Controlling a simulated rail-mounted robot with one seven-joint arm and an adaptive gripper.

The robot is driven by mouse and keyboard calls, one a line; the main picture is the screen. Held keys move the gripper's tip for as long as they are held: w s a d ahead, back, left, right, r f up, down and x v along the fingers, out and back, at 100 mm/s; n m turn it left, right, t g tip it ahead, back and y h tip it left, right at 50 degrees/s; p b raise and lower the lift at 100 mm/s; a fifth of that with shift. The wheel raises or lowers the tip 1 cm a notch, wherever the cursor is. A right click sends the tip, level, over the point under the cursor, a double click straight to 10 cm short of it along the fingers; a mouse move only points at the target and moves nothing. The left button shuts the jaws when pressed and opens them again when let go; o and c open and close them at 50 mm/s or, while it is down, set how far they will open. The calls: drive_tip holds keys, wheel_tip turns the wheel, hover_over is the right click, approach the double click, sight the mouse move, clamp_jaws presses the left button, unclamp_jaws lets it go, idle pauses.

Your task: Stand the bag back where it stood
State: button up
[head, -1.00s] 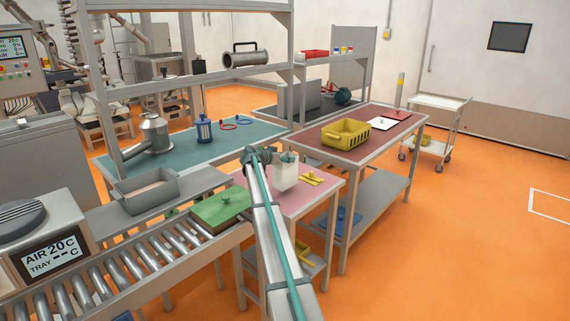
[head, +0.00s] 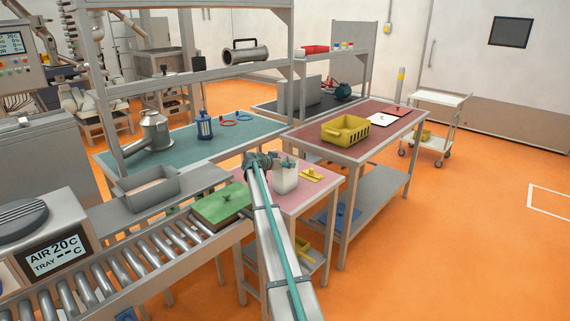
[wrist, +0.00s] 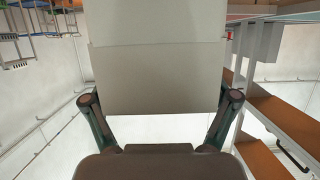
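The bag (head: 285,181) is a pale grey-white upright block over the pink-topped table (head: 318,189). My gripper (head: 286,162) is at the bag's top, coming in from the left. In the wrist view the bag (wrist: 157,55) fills the space between my two fingers, with a level fold or edge across it. The gripper looks shut on the bag; the fingertips are hidden behind it. The bag looks upright. Whether its base touches the table cannot be told.
A yellow flat piece with a knob (head: 312,174) lies just right of the bag. A green block (head: 221,203) sits left on the roller conveyor (head: 150,252). The red-topped table (head: 385,134) with a yellow basket (head: 345,130) stands behind.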

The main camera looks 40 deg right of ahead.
drive_tip(key=shift+o, duration=0.2)
drive_tip(key=shift+r, duration=0.1)
drive_tip(key=b+v, duration=0.3)
drive_tip(key=v, duration=0.9)
drive_tip(key=shift+r, duration=0.1)
